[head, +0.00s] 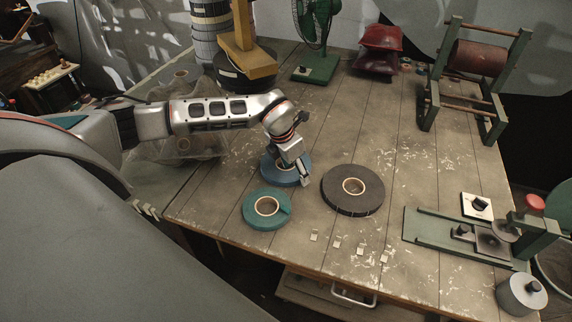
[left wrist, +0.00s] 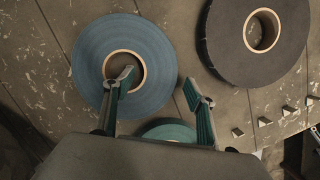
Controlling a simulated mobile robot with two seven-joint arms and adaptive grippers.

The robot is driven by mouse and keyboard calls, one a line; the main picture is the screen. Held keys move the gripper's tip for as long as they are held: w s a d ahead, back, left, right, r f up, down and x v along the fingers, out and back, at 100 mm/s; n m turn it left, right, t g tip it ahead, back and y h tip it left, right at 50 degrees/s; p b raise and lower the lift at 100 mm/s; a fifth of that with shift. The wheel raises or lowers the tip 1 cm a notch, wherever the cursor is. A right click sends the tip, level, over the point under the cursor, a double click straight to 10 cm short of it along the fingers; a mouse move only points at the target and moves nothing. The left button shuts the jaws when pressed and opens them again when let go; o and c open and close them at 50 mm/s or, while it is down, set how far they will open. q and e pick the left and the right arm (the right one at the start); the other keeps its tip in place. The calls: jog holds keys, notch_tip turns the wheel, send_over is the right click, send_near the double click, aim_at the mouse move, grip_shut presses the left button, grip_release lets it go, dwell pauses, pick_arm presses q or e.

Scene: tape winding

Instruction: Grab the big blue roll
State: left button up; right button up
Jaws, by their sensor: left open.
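The big blue roll (head: 269,171) lies flat on the wooden table, partly hidden by my left gripper (head: 300,176) in the head view. In the left wrist view the blue roll (left wrist: 88,63) shows its brown cardboard core. My left gripper (left wrist: 160,84) is open and empty. One fingertip overlaps the roll's core hole, and the other is just beyond the roll's right edge. I cannot tell how high the fingers are above the roll. My right gripper is not in view.
A smaller teal roll (head: 254,217) lies in front of the blue roll. A large dark roll (head: 353,203) lies to its right. Several small pale pieces (head: 337,244) lie near the front edge. A green bench device (head: 430,224) stands at the right.

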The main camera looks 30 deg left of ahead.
pick_arm(q)
jog(key=shift+w+f, duration=0.15)
jog(key=shift+f, duration=0.3)
jog(key=c, duration=1.5)
jog(key=shift+r, duration=0.1)
